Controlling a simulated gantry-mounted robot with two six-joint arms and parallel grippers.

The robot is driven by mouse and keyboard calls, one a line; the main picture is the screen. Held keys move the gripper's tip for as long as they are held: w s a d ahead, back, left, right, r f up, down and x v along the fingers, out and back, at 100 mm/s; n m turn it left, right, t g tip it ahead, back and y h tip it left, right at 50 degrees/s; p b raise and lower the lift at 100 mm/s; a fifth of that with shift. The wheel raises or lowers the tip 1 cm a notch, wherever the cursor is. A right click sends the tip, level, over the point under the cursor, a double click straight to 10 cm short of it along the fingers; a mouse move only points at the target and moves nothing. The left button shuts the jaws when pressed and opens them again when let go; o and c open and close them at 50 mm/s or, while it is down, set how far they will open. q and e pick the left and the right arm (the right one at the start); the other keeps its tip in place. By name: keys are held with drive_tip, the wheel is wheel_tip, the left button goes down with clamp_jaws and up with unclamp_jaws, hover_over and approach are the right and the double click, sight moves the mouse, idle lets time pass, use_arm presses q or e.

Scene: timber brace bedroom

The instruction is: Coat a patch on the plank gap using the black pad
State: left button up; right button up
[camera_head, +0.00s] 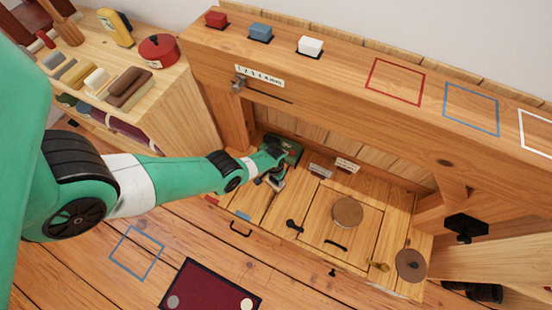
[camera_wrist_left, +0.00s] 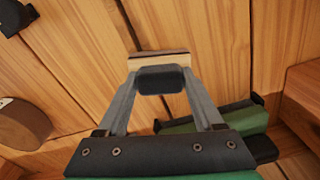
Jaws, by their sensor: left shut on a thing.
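My left gripper (camera_head: 272,180) reaches into the recess below the thick beam. In the left wrist view the left gripper (camera_wrist_left: 160,80) is shut on the black pad (camera_wrist_left: 162,80), a small dark block between its fingertips. A pale wood strip with a dark line (camera_wrist_left: 158,58) shows right at the pad's far edge; I cannot tell whether it is part of the pad. Plank seams (camera_wrist_left: 127,25) run through the wood behind it. I cannot tell which seam is the plank gap, or whether the pad touches the wood. My right gripper is not in view.
Red (camera_head: 216,19), blue (camera_head: 260,31) and white (camera_head: 310,46) blocks sit on the beam (camera_head: 330,85). A wooden disc (camera_head: 348,211) lies on the recess's lower panel. Left, a shelf holds several bar-shaped pieces (camera_head: 96,79) and a red tin (camera_head: 159,50). A dark red mat (camera_head: 210,288) lies in front.

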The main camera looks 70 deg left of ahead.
use_arm(q)
drive_tip(key=shift+s+a+r+p, duration=0.1)
drive_tip(key=shift+a+r+p, duration=0.1)
drive_tip(key=shift+r+p, duration=0.3)
drive_tip(key=shift+s+a+r+p, duration=0.15)
drive_tip(key=shift+r+p, duration=0.2)
drive_tip(key=shift+r, duration=0.2)
drive_tip(key=shift+w+d+r+p, duration=0.1)
drive_tip(key=shift+w+r+p, duration=0.55)
drive_tip(key=shift+r+p, duration=0.25)
drive_tip(key=shift+s+r+p, duration=0.25)
drive_tip(key=shift+r+p, duration=0.4)
drive_tip(key=shift+r, duration=0.1)
drive_tip(key=shift+r+p, duration=1.3)
